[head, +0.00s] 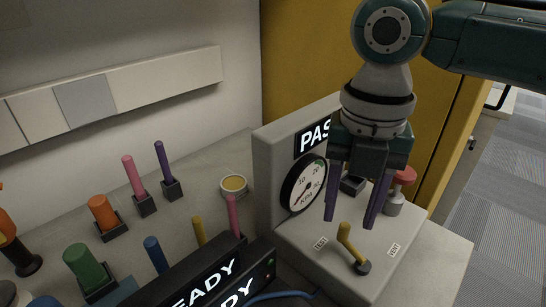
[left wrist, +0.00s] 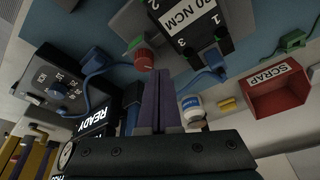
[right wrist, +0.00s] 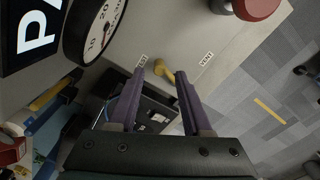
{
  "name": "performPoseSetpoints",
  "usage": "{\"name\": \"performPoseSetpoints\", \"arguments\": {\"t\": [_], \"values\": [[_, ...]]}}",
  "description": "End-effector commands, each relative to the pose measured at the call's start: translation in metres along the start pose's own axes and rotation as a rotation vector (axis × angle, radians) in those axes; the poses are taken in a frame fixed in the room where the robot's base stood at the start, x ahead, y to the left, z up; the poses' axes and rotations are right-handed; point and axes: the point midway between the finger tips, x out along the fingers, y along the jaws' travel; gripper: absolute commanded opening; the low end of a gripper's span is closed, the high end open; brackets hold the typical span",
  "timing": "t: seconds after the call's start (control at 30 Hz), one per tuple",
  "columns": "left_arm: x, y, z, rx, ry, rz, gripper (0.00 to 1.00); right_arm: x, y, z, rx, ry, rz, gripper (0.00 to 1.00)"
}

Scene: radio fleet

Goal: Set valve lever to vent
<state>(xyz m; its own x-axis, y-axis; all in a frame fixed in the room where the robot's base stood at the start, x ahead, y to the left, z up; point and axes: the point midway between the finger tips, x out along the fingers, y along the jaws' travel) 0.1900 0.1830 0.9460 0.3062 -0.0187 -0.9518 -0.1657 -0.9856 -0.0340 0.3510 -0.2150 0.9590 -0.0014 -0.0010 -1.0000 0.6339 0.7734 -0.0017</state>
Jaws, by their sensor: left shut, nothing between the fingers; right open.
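The valve lever (head: 350,247) is a yellow handle on a dark pivot, on top of a grey test box beside a pressure gauge (head: 304,184). It stands between a label on its left (head: 320,243) and a label on its right (head: 394,249), which reads VENT in the right wrist view (right wrist: 207,58). The lever tilts up and left from its pivot in the head view. My right gripper (head: 350,222) is open, pointing down just above the lever; in the right wrist view the lever (right wrist: 163,70) shows between the fingertips. My left gripper (left wrist: 161,90) is shut and empty, outside the head view.
A red knob (head: 404,175) stands behind the right gripper on the box. The lit PASS sign (head: 314,136) is on the panel. Several coloured handles stand on the bench at left. A red SCRAP bin (left wrist: 277,98) shows in the left wrist view.

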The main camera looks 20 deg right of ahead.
Motion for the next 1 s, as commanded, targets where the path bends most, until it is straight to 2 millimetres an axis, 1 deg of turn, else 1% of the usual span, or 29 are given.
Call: {"name": "performPoseSetpoints", "arguments": {"t": [0.03, 0.1, 0.2, 0.5, 0.57, 0.93, 0.97, 1.0], "values": [[0.002, 0.001, 0.001, -0.002, 0.000, 0.002, 0.00, 0.009, 0.000, -0.001, -0.001, 0.001, -0.001, 0.49], [0.003, 0.001, 0.001, -0.004, 0.000, 0.003, 0.00, 0.018, 0.000, -0.001, -0.001, 0.001, -0.001, 0.49], [0.004, 0.002, 0.001, -0.005, 0.000, 0.004, 0.00, 0.025, 0.000, 0.000, 0.000, 0.000, -0.001, 0.49], [0.004, 0.002, 0.001, -0.005, 0.000, 0.004, 0.00, 0.028, 0.000, 0.000, -0.001, -0.002, 0.001, 0.49], [0.004, 0.002, 0.001, -0.005, 0.000, 0.004, 0.00, 0.028, 0.000, 0.000, -0.001, -0.002, 0.001, 0.44], [0.004, -0.001, 0.002, 0.002, -0.001, -0.002, 0.00, 0.027, 0.000, 0.000, -0.001, -0.001, 0.001, 0.02], [0.004, -0.001, 0.002, 0.003, -0.001, -0.002, 0.00, 0.027, 0.000, 0.000, -0.001, -0.001, 0.001, 0.00], [0.004, -0.001, 0.002, 0.003, -0.001, -0.003, 0.00, 0.027, 0.000, 0.000, -0.001, -0.001, 0.001, 0.00]]}}
